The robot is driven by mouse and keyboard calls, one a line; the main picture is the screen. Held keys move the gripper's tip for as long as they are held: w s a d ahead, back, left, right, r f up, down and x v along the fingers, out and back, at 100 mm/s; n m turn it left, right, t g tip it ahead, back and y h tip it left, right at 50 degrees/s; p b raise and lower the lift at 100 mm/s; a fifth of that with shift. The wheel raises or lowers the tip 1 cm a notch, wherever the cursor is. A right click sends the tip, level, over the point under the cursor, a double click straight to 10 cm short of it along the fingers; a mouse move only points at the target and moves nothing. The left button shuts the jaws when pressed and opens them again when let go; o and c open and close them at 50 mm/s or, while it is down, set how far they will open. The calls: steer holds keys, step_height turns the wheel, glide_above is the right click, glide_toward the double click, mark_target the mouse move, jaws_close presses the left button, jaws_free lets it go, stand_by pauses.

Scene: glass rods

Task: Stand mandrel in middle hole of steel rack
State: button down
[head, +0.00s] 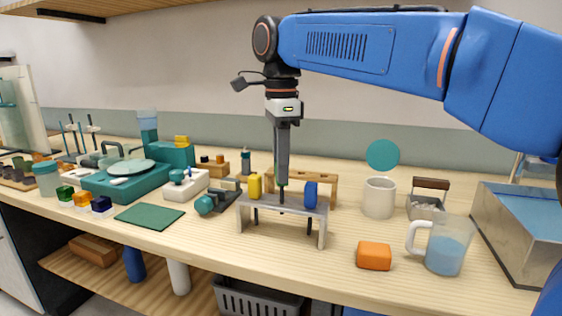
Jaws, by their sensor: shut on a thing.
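The steel rack (268,208) is a grey bridge-shaped stand near the front of the bench. A yellow-handled tool (254,187) stands at its left end and a blue-handled tool (310,195) at its right end, with dark shafts showing below the top plate. My gripper (282,182) points straight down over the rack's middle, shut on the mandrel (281,198). Only a thin dark length of the mandrel shows below the fingers, roughly upright, reaching the top plate in the picture. The middle hole is hidden, and I cannot tell whether the tip is in it.
A wooden rack (329,180) stands close behind. A teal tool (206,204) and a green mat (150,216) lie left. The bench front is clear.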

steer(key=shift+f, duration=2.05)
steer(key=c, duration=1.5)
jaws_free()
steer(key=shift+o, duration=0.2)
